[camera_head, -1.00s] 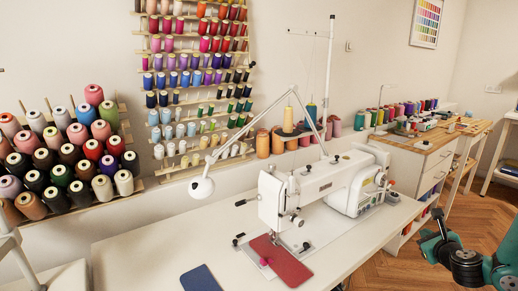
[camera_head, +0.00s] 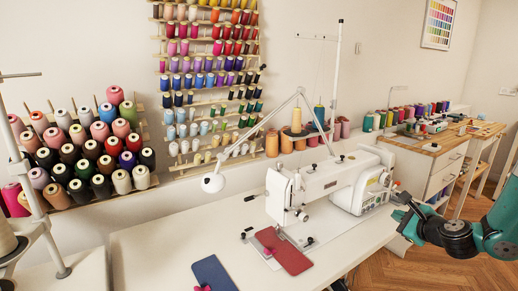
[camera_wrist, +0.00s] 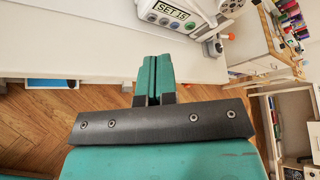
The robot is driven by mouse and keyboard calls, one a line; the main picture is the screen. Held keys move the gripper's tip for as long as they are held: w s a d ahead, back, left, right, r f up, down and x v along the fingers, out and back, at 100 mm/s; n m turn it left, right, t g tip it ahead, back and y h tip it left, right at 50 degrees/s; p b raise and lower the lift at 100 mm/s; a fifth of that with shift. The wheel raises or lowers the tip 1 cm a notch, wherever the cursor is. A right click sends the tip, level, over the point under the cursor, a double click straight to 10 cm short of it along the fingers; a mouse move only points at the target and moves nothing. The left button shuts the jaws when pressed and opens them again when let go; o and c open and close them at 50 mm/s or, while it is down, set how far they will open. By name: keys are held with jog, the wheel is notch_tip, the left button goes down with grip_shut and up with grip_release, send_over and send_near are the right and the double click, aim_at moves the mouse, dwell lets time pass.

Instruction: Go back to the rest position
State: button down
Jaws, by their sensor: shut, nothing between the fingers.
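My gripper (camera_wrist: 155,78) is in the wrist view, its two green fingers shut together with nothing between them. It points toward the edge of the white table, over the wooden floor.
The white sewing machine (camera_head: 325,185) stands on the white table (camera_head: 150,250), with a red piece (camera_head: 285,252) and a blue piece (camera_head: 213,273) in front. A wooden-topped cabinet (camera_head: 440,160) is behind my arm. Open wooden floor (camera_head: 385,270) shows at lower right.

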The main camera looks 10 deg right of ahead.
jog(key=s+a+r+n+g+y+p, duration=0.1)
jog(key=s+a+r+n+g+y, duration=0.1)
jog(key=a+r+n, duration=0.5)
jog(key=s+a+r+n+g+y+p, duration=0.1)
jog(key=a+r+n+g+y, duration=0.2)
jog(key=a, duration=0.7)
jog(key=s+a+r+n+g+y+p, duration=0.1)
jog(key=s+a+r+n+y, duration=0.1)
jog(key=a+r+n, duration=0.4)
jog(key=s+a+r+n+g+p, duration=0.1)
jog(key=s+a+r+n+g, duration=0.25)
jog(key=s+a+n, duration=0.65)
jog(key=s+a+r+n+g+h+p, duration=0.1)
jog(key=s+n, duration=0.6)
jog(key=s, duration=0.8)
notch_tip(320, 180, up, 2)
jog(key=a+g+h, duration=0.1)
jog(key=g+h, duration=0.1)
jog(key=g, duration=0.1)
jog(key=shift+n+p, duration=0.3)
jog(key=shift+p, duration=0.1)
jog(key=shift+a+r+g, duration=0.15)
jog(key=shift+g, duration=0.1)
